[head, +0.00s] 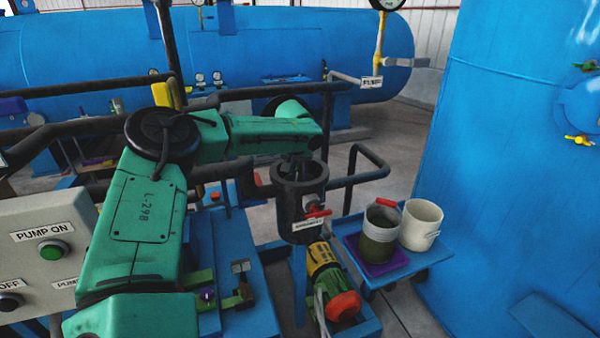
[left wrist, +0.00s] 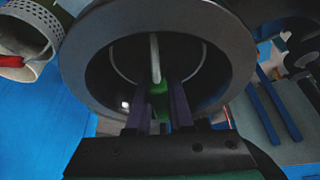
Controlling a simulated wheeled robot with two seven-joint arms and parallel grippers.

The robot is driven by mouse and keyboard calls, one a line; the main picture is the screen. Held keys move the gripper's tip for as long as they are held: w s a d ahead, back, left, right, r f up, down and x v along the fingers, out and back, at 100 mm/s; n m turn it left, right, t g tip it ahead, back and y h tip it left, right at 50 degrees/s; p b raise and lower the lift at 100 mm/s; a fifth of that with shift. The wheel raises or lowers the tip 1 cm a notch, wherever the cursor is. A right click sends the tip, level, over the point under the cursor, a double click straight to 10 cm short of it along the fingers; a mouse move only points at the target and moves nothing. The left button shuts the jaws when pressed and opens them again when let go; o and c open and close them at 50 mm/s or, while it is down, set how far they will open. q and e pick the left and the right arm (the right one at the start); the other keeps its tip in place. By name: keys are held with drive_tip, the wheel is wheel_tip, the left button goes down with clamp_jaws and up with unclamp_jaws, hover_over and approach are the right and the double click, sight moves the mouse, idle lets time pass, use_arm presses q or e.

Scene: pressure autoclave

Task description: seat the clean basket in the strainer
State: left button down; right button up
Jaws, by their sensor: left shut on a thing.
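The strainer (head: 299,218) is a dark open-topped cylinder at the centre of the head view. In the left wrist view its wide round rim (left wrist: 78,75) fills the middle. My left gripper (head: 297,160) points down into its mouth. In the left wrist view the fingers (left wrist: 158,112) are shut on a green grip below a pale bar, which looks like the handle of the clean basket (left wrist: 155,58). A thin pale arc inside the strainer looks like the basket's rim. The basket's body and depth are hidden. My right gripper is not in view.
A blue cart (head: 420,260) to the right holds a greenish container (head: 379,240) with a red-handled basket on a purple tray (head: 375,268), beside a white bucket (head: 421,226). Dark pipes surround the strainer. A pump control box (head: 45,240) stands at left. A blue tank (head: 500,150) stands right.

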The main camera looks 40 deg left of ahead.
use_arm(q)
drive_tip(key=c, duration=0.7)
unclamp_jaws()
drive_tip(key=b+v, duration=0.2)
drive_tip(key=v, duration=1.2)
drive_tip(key=shift+s+r+b, duration=0.15)
drive_tip(key=shift+r+b, duration=0.2)
drive_tip(key=shift+f, duration=0.1)
